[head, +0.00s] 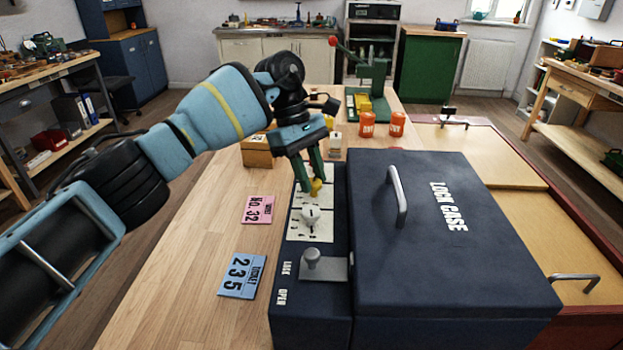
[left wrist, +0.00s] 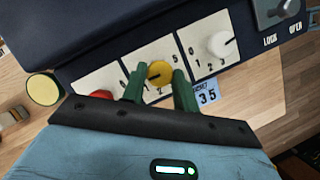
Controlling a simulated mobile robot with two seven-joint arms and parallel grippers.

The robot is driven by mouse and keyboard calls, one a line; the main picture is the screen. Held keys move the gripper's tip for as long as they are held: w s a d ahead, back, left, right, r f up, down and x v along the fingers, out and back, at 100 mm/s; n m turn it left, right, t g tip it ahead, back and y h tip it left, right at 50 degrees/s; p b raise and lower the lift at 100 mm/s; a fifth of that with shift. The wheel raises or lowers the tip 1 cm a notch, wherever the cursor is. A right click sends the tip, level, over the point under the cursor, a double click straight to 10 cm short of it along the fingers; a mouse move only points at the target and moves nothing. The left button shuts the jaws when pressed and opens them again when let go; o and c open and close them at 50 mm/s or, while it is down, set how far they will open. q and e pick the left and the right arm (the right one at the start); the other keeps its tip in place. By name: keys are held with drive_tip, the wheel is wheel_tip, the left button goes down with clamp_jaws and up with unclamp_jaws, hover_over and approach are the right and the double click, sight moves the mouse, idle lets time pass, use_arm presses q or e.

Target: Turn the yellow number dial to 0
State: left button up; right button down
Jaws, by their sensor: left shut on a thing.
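The yellow number dial (head: 316,187) sits on the white dial panel along the left side of the dark blue lock case (head: 460,290). My left gripper (head: 309,184) reaches down from above with its green fingers around the dial. In the left wrist view the yellow dial (left wrist: 159,73) shows between the two fingers of the left gripper (left wrist: 160,88), which are shut on it. Its printed scale is partly hidden by the fingers, and I cannot tell its exact setting. My right gripper is not in view.
Beside the yellow dial are a white dial (head: 310,215) and a red dial (left wrist: 100,95). A grey lever (head: 312,258) stands by the LOCK and OPEN marks. A pink card (head: 258,209) and a blue card (head: 242,276) lie on the table. Orange containers (head: 368,124) stand behind the case.

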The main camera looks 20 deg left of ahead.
use_arm(q)
drive_tip(key=shift+f+m+b, duration=0.1)
drive_tip(key=shift+m+b, duration=0.2)
drive_tip(key=shift+m, duration=0.4)
drive_tip(key=shift+g, duration=0.3)
drive_tip(key=o, duration=0.9)
drive_tip(key=shift+o, duration=0.2)
